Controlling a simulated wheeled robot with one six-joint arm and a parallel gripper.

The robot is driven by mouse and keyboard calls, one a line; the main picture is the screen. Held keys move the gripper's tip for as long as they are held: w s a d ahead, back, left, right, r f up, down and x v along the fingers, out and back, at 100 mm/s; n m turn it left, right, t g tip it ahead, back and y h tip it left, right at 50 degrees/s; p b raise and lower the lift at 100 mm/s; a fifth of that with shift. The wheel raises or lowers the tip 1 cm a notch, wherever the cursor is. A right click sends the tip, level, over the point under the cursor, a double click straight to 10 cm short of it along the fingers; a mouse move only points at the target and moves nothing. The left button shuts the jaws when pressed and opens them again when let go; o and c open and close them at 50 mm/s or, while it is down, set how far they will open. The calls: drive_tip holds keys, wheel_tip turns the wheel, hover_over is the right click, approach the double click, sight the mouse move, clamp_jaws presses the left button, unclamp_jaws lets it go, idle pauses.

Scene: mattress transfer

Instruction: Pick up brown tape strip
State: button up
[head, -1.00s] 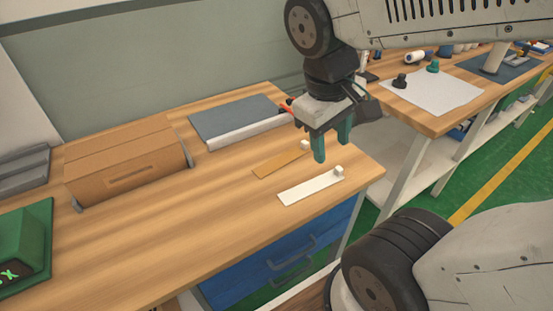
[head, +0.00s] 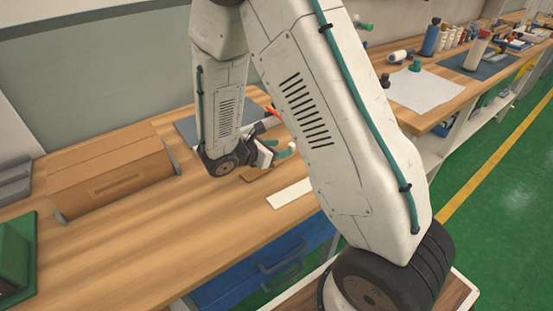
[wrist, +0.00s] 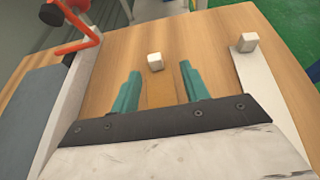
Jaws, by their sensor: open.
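The brown tape strip (wrist: 160,93) lies on the wooden table, with a small pale cube (wrist: 155,62) at its far end in the wrist view. In the head view only a bit of the strip (head: 257,174) shows beside my arm. My gripper (wrist: 158,82) is open, its two teal fingers to the left and right of the strip with gaps on both sides. The gripper also shows low over the table in the head view (head: 283,152). The near part of the strip is hidden by the gripper body. I cannot tell the exact fingertip height.
A white strip (wrist: 262,85) with its own cube (wrist: 248,41) lies to the right. A grey-blue mat (wrist: 25,110) and an orange-handled tool (wrist: 75,30) are to the left. A cardboard box (head: 110,175) stands further left; the table front is clear.

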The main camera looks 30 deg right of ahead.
sight(291, 145)
drive_tip(key=shift+w+d+f, duration=0.15)
drive_tip(key=shift+d+f, duration=0.05)
drive_tip(key=shift+f, duration=0.15)
drive_tip(key=x, duration=0.7)
drive_tip(key=shift+w+d+r, duration=0.1)
drive_tip(key=shift+w+d, duration=0.1)
drive_tip(key=shift+w, duration=0.15)
clamp_jaws()
